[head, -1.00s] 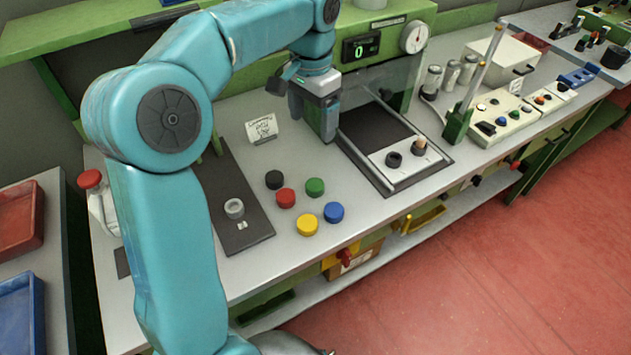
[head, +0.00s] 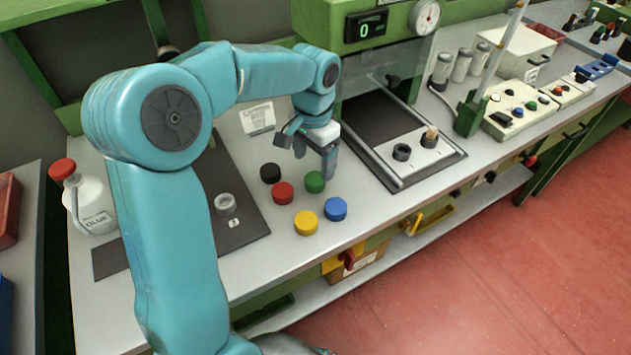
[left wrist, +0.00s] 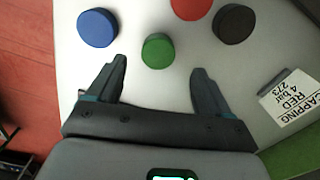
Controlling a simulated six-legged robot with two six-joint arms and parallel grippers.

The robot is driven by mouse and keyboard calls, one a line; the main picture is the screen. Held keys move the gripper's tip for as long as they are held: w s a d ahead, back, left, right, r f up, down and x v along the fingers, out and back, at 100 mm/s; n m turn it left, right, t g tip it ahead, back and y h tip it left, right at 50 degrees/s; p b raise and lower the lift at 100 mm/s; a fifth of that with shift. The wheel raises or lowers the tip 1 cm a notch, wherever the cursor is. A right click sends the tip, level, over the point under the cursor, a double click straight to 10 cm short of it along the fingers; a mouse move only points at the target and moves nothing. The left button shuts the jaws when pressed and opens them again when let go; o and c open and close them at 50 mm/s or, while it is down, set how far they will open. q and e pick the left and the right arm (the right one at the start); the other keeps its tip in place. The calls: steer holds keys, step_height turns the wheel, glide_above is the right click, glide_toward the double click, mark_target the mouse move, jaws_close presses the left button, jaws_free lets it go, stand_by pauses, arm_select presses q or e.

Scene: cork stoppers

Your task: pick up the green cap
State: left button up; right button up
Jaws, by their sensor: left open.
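The green cap (head: 315,181) lies on the grey bench top among several other caps. In the left wrist view the green cap (left wrist: 158,51) lies just beyond and between the open fingers, untouched. My left gripper (head: 316,160) is open and empty, pointing down close behind the green cap in the head view; it also shows in the left wrist view (left wrist: 160,72). My right gripper is not in view.
Close around are a red cap (head: 283,193), a black cap (head: 270,173), a blue cap (head: 335,209) and a yellow cap (head: 305,222). A white card (head: 257,118) stands behind. A dark mat (head: 240,190) lies left, a framed press station (head: 400,185) right.

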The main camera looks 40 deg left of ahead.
mark_target(315, 178)
arm_select(q)
steer(key=shift+s+d+f, duration=0.1)
steer(key=shift+f, duration=0.2)
step_height(315, 178, down, 5)
steer(key=shift+r, duration=0.1)
steer(key=c, duration=1.1)
